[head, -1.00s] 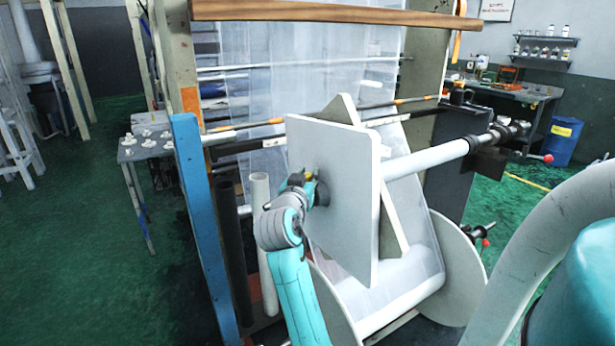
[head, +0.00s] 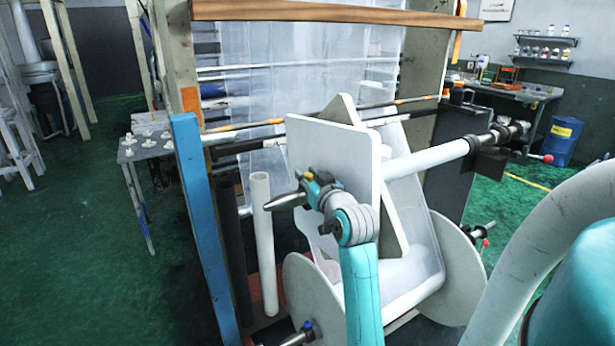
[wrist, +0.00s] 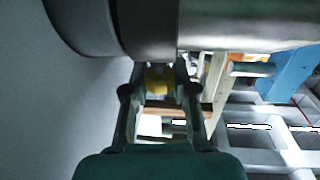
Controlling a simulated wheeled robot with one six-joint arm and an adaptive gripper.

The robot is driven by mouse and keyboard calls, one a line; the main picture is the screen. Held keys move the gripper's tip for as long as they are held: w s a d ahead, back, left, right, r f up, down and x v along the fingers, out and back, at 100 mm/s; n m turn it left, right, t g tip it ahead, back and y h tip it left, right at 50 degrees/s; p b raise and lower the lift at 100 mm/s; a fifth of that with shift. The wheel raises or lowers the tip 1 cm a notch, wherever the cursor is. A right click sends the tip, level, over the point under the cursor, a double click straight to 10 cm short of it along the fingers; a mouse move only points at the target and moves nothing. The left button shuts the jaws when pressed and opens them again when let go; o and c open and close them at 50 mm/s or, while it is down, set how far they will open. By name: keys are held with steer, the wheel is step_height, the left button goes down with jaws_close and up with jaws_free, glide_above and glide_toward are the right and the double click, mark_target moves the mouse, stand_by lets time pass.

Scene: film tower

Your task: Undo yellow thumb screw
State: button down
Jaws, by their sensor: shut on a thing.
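The yellow thumb screw (wrist: 158,80) shows in the wrist view between my two fingertips, just below a dark round collar (wrist: 130,25). My gripper (wrist: 160,72) is shut on it, one finger on each side. In the head view my gripper (head: 311,180) is at the near end of the upper roller shaft, beside the pale square plate (head: 350,145). The shaft's tapered metal end (head: 285,201) points left past my gripper. The screw is mostly hidden there, and its threads do not show.
A blue post (head: 187,200) and an upright white tube (head: 262,240) stand left of my gripper. A large pale disc (head: 312,295) is below, close to my arm. The green floor on the left (head: 80,260) is open.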

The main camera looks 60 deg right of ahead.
steer(key=shift+n+t+y, duration=0.3)
stand_by(0.4)
steer(key=c, duration=0.9)
jaws_free()
steer(key=shift+a, duration=0.1)
steer(key=v, duration=0.7)
steer(key=shift+s, duration=0.2)
